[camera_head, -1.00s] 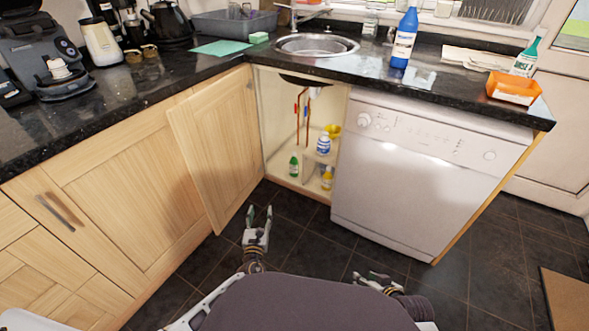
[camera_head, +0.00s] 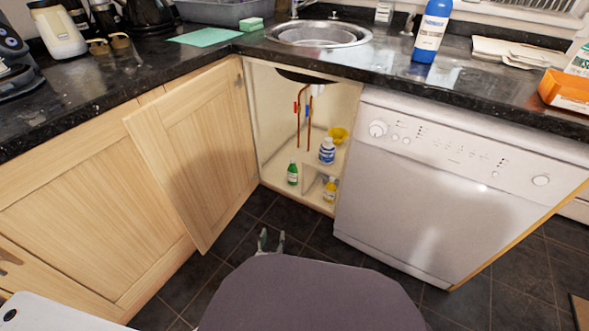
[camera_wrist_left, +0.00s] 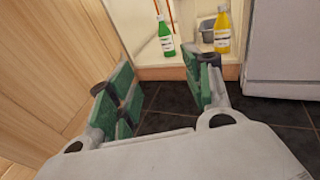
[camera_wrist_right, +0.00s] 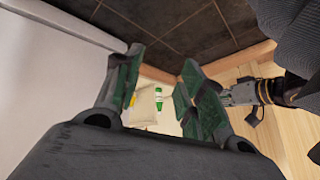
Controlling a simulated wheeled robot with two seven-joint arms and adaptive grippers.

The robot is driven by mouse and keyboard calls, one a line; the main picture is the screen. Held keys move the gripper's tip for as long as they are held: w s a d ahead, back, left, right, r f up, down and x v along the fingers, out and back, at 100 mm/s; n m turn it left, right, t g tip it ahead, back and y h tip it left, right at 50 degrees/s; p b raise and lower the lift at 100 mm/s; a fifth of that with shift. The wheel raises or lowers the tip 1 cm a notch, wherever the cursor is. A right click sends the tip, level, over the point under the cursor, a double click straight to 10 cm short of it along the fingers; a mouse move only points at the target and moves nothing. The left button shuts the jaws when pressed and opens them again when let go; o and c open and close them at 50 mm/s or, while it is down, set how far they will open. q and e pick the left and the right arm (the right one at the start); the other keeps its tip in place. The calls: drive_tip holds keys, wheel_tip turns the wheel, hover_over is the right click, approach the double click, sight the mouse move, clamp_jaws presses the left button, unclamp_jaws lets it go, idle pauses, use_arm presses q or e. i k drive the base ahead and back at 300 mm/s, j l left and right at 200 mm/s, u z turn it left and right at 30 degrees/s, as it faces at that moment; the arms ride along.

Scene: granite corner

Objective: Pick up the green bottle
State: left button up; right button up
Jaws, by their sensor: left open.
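The small green bottle (camera_head: 292,174) with a white label stands upright on the floor of the open cupboard under the sink, at the left front. It also shows in the left wrist view (camera_wrist_left: 166,38), beyond the fingers, and small in the right wrist view (camera_wrist_right: 158,97). My left gripper (camera_head: 271,240) is low in front of the cupboard opening, with its arm mostly hidden behind my body. In its wrist view the fingers (camera_wrist_left: 162,75) are apart, empty and short of the bottle. My right gripper (camera_wrist_right: 163,60) is open and empty; the head view does not show it.
The open cupboard door (camera_head: 195,165) bounds the left. The white dishwasher (camera_head: 450,190) bounds the right. Dark floor tiles lie clear before the cupboard.

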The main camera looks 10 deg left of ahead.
sight(293, 171)
drive_tip(key=i+j, duration=0.1)
drive_tip(key=i, duration=1.05)
